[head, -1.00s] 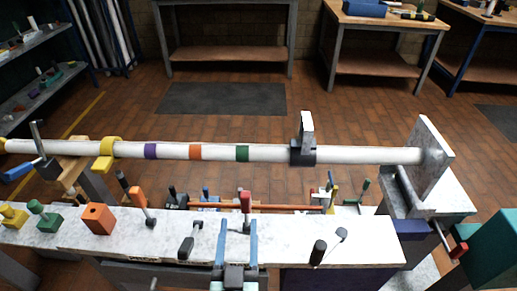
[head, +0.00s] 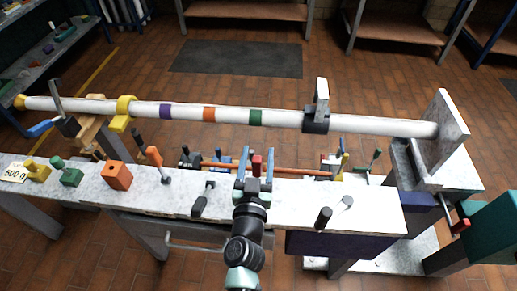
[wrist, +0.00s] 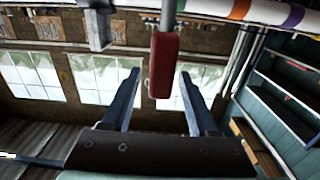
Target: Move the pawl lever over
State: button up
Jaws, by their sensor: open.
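A lever with a red handle (head: 257,160), which I take for the pawl lever, stands behind the pale bench top in the head view. In the wrist view its red handle (wrist: 163,68) is upright in the picture, with its lower end in the gap between my fingers. My gripper (head: 256,160) is open, with one blue finger on each side of the handle in the picture. In the wrist view the gripper (wrist: 159,72) shows a gap on both sides of the handle, and I see no contact. The lever's base is hidden behind my gripper in the head view.
A long white mast (head: 200,114) with coloured bands lies behind the bench (head: 365,206). An orange bar (head: 285,171) runs low behind the bench. Orange (head: 117,176) and green (head: 67,173) blocks sit at left.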

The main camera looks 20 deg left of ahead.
jog(key=shift+x, duration=1.1)
grip_shut()
dwell(0.7)
